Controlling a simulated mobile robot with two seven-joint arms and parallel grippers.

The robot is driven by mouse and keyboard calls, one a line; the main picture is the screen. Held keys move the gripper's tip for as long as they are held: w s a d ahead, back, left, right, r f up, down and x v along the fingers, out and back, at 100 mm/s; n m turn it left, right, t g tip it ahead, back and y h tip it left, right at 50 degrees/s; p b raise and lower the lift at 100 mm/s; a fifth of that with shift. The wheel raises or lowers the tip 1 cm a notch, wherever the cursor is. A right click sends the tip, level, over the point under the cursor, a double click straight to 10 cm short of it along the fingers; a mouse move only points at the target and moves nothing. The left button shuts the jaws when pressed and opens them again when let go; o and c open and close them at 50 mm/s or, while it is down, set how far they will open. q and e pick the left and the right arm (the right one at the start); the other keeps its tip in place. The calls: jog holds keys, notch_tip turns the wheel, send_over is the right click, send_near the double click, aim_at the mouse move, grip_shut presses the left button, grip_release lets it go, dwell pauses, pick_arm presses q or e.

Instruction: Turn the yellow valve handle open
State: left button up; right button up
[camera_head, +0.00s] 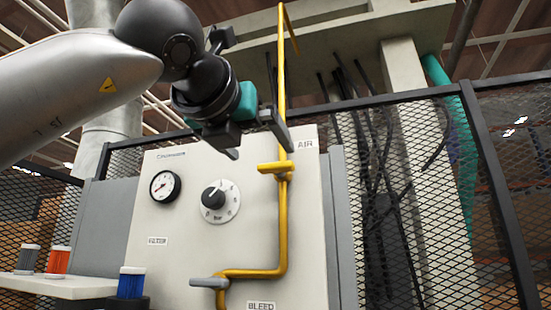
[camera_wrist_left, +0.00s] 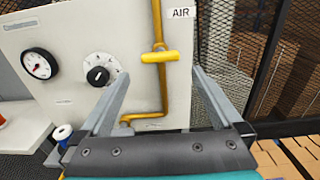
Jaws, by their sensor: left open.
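The yellow valve handle (camera_head: 276,167) sits crosswise on the yellow pipe (camera_head: 283,220), below the AIR label on the pale panel (camera_head: 150,215). In the left wrist view the handle (camera_wrist_left: 160,57) lies level, beyond the fingertips and roughly midway between them. My left gripper (camera_head: 262,148) is open and empty, above and to the left of the handle in the head view. Its two fingers (camera_wrist_left: 158,75) also show in the left wrist view, spread wide and apart from the handle. My right gripper is not in view.
A gauge (camera_head: 165,186) and a black knob (camera_head: 214,196) are on the panel left of the pipe. A grey lever (camera_head: 209,282) is low, near the BLEED label. A shelf (camera_head: 60,287) at left holds coloured cylinders. Black mesh fencing (camera_head: 420,170) stands at right.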

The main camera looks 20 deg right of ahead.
aim_at(274, 165)
pick_arm(q)
jog(key=p+x, duration=0.4)
jog(key=x, duration=0.5)
jog(key=shift+w+d, duration=0.15)
jog(key=shift+w, duration=0.1)
jog(key=c, duration=1.1)
jog(key=shift+c, duration=0.2)
